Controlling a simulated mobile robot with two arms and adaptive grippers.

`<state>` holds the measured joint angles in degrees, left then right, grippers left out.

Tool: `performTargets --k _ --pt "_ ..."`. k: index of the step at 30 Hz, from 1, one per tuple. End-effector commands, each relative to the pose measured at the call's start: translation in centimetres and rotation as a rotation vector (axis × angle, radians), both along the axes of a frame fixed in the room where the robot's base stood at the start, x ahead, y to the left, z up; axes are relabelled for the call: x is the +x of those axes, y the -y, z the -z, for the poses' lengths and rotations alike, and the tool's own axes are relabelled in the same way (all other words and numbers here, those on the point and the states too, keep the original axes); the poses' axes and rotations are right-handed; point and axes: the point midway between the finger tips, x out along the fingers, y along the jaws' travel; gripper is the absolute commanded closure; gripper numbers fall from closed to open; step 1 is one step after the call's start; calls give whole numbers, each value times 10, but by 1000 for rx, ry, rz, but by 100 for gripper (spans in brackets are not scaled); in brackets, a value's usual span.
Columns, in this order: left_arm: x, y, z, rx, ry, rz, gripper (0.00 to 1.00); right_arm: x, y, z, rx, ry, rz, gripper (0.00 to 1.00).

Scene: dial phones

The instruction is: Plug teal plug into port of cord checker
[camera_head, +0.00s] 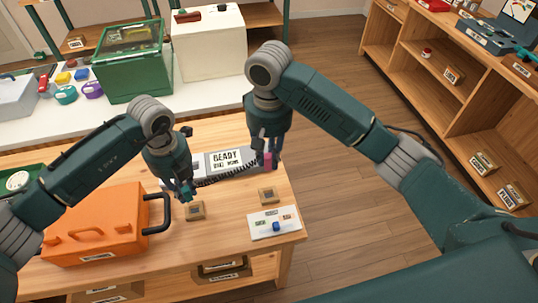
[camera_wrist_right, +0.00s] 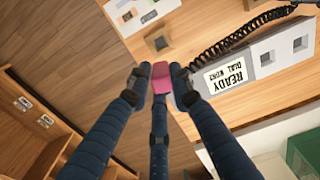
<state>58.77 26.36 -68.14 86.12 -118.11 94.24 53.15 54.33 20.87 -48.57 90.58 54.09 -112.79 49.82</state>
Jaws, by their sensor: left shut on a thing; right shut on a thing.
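The cord checker (camera_head: 224,160) is a grey box with a white "READY" label on the table. In the right wrist view, the cord checker (camera_wrist_right: 282,55) shows two square sockets beside the label. My left gripper (camera_head: 187,191) is shut on a small teal piece, apparently the teal plug, in front of the checker's left end; its tip is partly hidden by the fingers. My right gripper (camera_wrist_right: 158,78) is shut on a pink plug (camera_wrist_right: 161,73), beside the checker's right end. A black coiled cord (camera_head: 225,178) runs between the two grippers along the checker's front.
Two small wooden blocks with dark recesses (camera_head: 195,211) (camera_head: 268,196) sit in front of the checker. An orange case (camera_head: 95,225) stands at the left. Bare tabletop lies between the blocks.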

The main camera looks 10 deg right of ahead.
Motion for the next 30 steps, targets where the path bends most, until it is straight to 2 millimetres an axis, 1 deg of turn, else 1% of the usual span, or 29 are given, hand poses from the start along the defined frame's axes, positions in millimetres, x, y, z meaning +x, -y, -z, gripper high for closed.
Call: performTargets --k 5,8,30 --pt "2 0 3 0 2 -1 100 0 0 0 0 0 0 100" --pt "8 -3 3 0 2 -2 100 0 0 0 0 0 0 100" --pt "75 -34 3 0 1 -1 100 0 0 0 0 0 0 100"
